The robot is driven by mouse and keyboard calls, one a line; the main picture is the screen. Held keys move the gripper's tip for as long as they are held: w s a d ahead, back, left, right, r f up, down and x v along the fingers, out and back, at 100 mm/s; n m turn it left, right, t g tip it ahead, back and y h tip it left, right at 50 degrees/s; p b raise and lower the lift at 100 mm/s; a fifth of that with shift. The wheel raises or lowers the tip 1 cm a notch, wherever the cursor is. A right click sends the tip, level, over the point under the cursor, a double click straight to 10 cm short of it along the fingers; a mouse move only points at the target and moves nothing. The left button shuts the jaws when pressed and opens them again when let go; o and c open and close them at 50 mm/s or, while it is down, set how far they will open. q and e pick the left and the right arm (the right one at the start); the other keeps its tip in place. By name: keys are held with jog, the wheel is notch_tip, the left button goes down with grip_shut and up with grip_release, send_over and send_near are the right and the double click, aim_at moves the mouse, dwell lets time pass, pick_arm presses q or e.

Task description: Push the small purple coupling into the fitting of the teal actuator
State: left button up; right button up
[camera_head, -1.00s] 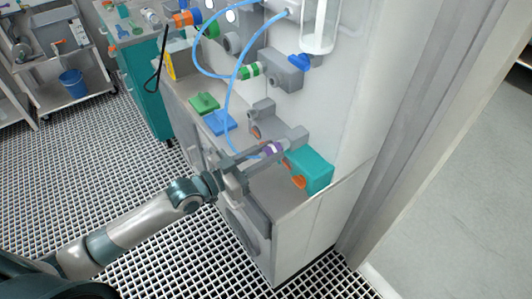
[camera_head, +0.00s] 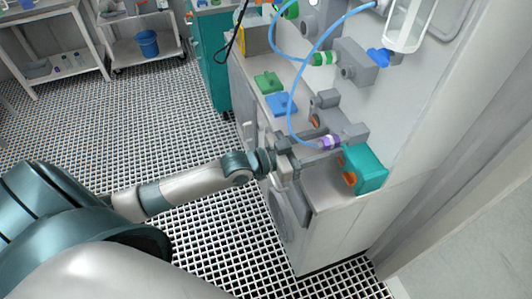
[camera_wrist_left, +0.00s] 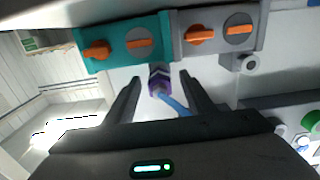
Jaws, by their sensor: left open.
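My left gripper (camera_wrist_left: 160,90) is open, one finger on each side of the coupling with gaps visible. It also shows in the head view (camera_head: 312,152). My right gripper is not in view.
Orange knobs (camera_wrist_left: 200,35) are on the grey blocks and the actuator. A green block (camera_head: 268,82) and a blue block (camera_head: 281,103) lie on the counter behind. A grey block with a green-banded coupling (camera_head: 323,59) is on the wall above. The counter front is clear.

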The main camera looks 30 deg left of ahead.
pick_arm(q)
jog(key=shift+s+a+f, duration=0.15)
jog(key=shift+s+a, duration=0.1)
jog(key=shift+s, duration=0.05)
jog(key=b+v, duration=0.3)
jog(key=v, duration=1.3)
jog(key=shift+s+a, duration=0.2)
jog(key=shift+s, duration=0.05)
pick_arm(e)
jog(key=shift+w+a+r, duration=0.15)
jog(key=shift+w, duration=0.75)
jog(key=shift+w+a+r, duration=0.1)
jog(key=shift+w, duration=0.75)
